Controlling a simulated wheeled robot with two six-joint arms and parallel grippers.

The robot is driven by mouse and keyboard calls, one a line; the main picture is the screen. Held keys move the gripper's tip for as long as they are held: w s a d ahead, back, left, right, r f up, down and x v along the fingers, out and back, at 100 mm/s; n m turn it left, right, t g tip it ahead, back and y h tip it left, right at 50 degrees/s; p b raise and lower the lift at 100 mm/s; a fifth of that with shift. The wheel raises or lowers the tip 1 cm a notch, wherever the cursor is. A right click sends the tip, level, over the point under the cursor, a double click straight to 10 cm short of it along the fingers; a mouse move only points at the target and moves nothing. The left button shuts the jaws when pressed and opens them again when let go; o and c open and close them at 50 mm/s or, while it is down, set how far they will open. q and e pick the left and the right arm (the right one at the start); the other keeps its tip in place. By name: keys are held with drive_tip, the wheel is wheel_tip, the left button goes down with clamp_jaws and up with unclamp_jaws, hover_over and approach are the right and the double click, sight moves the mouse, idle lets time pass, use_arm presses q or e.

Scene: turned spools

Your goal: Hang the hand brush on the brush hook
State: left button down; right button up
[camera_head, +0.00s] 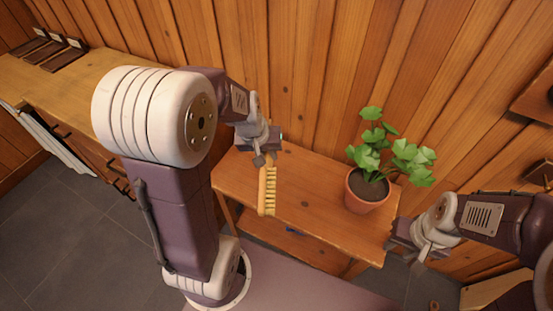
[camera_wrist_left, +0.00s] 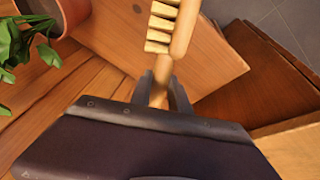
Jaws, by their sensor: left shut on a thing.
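The hand brush (camera_head: 267,190) has a light wooden back and handle with yellow bristles. It hangs from my left gripper (camera_head: 262,157), in the air above the wooden bench. In the left wrist view, my left gripper (camera_wrist_left: 160,90) is shut on the handle of the brush (camera_wrist_left: 181,30), and the bristles face left. My right gripper (camera_head: 404,256) is at the lower right, apart from the brush and empty as far as I see; its finger gap is unclear. I cannot make out the brush hook for sure; a wooden board (camera_head: 535,100) on the wall at the right edge carries a small dark part.
A potted plant (camera_head: 367,192) stands on the right part of the wooden bench (camera_head: 310,205), right of the brush. A plank wall (camera_head: 300,70) rises behind. A wooden counter (camera_head: 60,85) with several dark pieces on it is at the left. The bench between brush and pot is clear.

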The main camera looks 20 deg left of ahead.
use_arm(q)
drive_tip(key=w+a+r+n+t+y+p, duration=0.2)
drive_tip(key=w+a+r+n+y, duration=0.2)
drive_tip(key=w+a+r, duration=0.35)
drive_tip(key=w+a+r+n+t+y+p, duration=0.1)
drive_tip(key=w+a+r+y+p, duration=0.2)
drive_tip(key=r, duration=0.7)
drive_tip(key=w+a+r+n+t+p, duration=0.15)
drive_tip(key=a+r, duration=0.35)
drive_tip(key=r, duration=0.5)
wheel_tip(320, 180, up, 36)
drive_tip(key=w+m+t+y+p, duration=0.15)
drive_tip(key=t+y+p, duration=0.35)
drive_tip(key=p, duration=0.9)
drive_tip(key=w+d+f+y+p, duration=0.1)
drive_tip(key=w+p, duration=0.4)
drive_tip(key=w, duration=0.5)
drive_tip(key=shift+d+f+p, duration=0.2)
drive_tip(key=shift+f+p, duration=0.05)
drive_tip(key=shift+p, duration=0.05)
